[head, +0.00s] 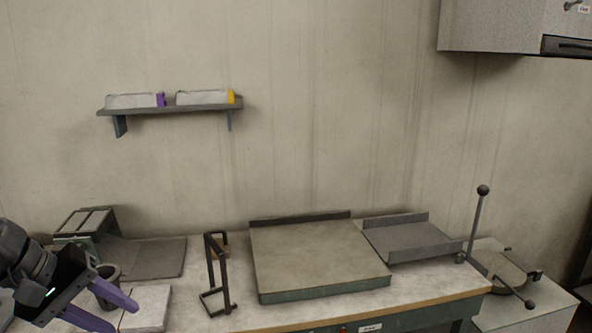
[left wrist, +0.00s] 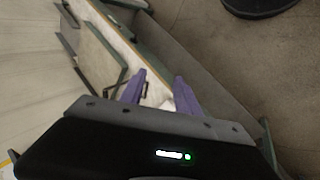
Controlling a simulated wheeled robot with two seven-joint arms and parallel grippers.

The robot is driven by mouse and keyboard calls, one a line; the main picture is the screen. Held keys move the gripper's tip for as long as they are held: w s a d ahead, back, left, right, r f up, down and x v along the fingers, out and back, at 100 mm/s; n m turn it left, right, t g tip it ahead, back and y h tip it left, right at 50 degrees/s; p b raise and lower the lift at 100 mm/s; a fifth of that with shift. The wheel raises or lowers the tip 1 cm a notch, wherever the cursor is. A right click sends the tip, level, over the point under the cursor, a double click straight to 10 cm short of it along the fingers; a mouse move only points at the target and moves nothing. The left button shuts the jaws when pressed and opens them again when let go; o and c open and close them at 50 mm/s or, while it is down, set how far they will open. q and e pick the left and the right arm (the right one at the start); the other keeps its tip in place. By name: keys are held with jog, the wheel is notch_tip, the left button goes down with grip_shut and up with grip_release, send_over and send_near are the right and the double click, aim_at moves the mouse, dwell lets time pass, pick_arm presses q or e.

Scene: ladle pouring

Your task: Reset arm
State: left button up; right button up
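My left gripper (head: 122,318) is at the lower left of the head view, over the workbench's left end. Its two purple fingers are spread apart with nothing held between them. In the left wrist view its fingers (left wrist: 160,78) also stand apart, with the bench edge beyond them. A dark cup-like vessel (head: 107,283) stands just behind the upper finger, partly hidden by it. A pale block (head: 150,307) lies right beside the fingertips; I cannot tell whether they touch. My right gripper is not in view, and no ladle can be made out.
A black upright frame (head: 212,275) stands on the bench, left of a large raised tray (head: 320,258). A smaller grey tray (head: 411,238) and a lever device (head: 500,272) are farther right. A shelf (head: 170,108) hangs on the wall. Open floor (left wrist: 270,60) shows beside the bench.

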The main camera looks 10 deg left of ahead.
pick_arm(q)
jog(key=w+a+f+t+y, duration=0.3)
jog(key=w+f, duration=0.3)
jog(key=w, duration=0.5)
jog(key=w+d+f+m+g, duration=0.1)
jog(key=w+d+f, duration=0.25)
jog(key=f, duration=0.75)
jog(key=w+d+f+m, duration=0.15)
jog(key=d+f, duration=0.35)
jog(key=f, duration=0.5)
jog(key=s+d+f+m+g, duration=0.1)
jog(key=s+d+f, duration=0.3)
jog(key=d+f, duration=0.3)
jog(key=s+d+f+m+g, duration=0.1)
jog(key=s+d+f, duration=0.3)
jog(key=f, duration=0.4)
jog(key=s+d+f+g, duration=0.1)
jog(key=s+d+f, duration=0.2)
jog(key=s, duration=0.3)
jog(key=s+d+f+m+g+h, duration=0.1)
jog(key=s+d+f+g, duration=0.1)
jog(key=s+d+f, duration=0.2)
jog(key=s+d+f+m+g+h, duration=0.1)
jog(key=s+d+f, duration=0.2)
jog(key=s, duration=0.5)
jog(key=shift+d+f+g, duration=0.3)
jog(key=shift+d+f, duration=0.05)
jog(key=shift+d, duration=0.4)
